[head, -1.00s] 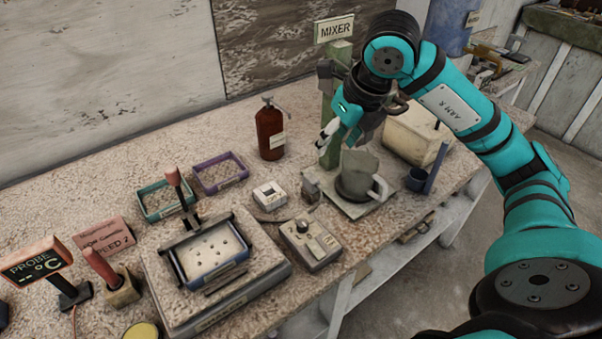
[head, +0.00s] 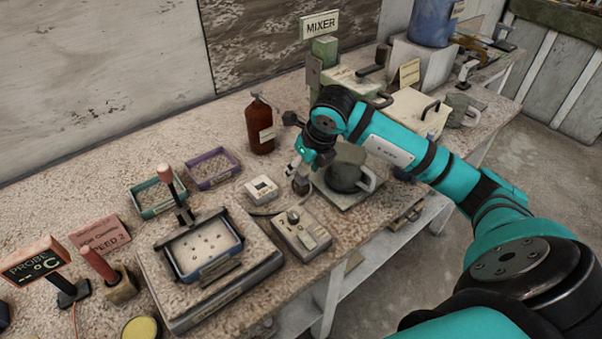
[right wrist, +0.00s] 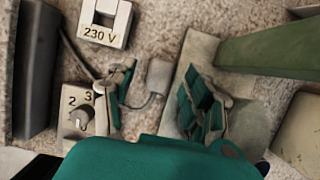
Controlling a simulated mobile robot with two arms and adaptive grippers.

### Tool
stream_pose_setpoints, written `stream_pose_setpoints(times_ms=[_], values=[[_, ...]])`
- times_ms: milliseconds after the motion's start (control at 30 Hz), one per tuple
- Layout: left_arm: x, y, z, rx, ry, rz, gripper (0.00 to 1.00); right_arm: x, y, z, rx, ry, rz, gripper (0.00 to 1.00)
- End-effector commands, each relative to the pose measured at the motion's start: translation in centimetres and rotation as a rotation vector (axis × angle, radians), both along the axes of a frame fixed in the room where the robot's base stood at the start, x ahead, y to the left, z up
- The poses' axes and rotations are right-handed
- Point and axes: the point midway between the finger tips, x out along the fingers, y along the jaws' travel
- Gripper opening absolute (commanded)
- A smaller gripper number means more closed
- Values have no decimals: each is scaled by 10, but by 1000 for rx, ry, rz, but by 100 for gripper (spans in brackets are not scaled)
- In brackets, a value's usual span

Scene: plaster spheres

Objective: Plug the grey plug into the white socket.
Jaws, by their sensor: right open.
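The white socket (head: 261,189) sits on the bench and shows its "230 V" label in the right wrist view (right wrist: 105,22). The grey plug (head: 301,186) is on the bench to the right of the socket, partly hidden by my gripper. In the right wrist view, the plug (right wrist: 160,75) shows between the open fingers, with its cable running left. My right gripper (head: 302,166) is just above the plug, open; its fingers (right wrist: 166,98) stand apart on both sides with gaps to the plug. My left gripper is not in view.
A control box (head: 300,235) with a dial stands in front of the socket. The mixer base plate (head: 350,197) with a grey mug (head: 347,168) is close on the plug's right. A brown bottle (head: 259,128) and a purple tray (head: 212,168) are behind.

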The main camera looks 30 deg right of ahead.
Motion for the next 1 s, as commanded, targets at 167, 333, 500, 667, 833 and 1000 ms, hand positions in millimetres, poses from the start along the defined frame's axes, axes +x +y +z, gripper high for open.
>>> stream_pose_setpoints(times_ms=[167, 333, 500, 667, 833, 1000], values=[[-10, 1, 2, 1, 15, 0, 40, 6, 1, -16, 1, 0, 0, 52], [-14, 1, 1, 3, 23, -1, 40, 7, 0, -17, -1, -1, 1, 52], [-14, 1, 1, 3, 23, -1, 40, 7, 0, -17, 0, -1, 1, 38], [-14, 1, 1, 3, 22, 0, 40, 7, 0, -17, 0, -1, 1, 17], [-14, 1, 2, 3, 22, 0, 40, 7, 0, -17, 0, -1, 1, 0], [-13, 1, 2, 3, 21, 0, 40, 7, 0, -16, 0, -2, 1, 0]])
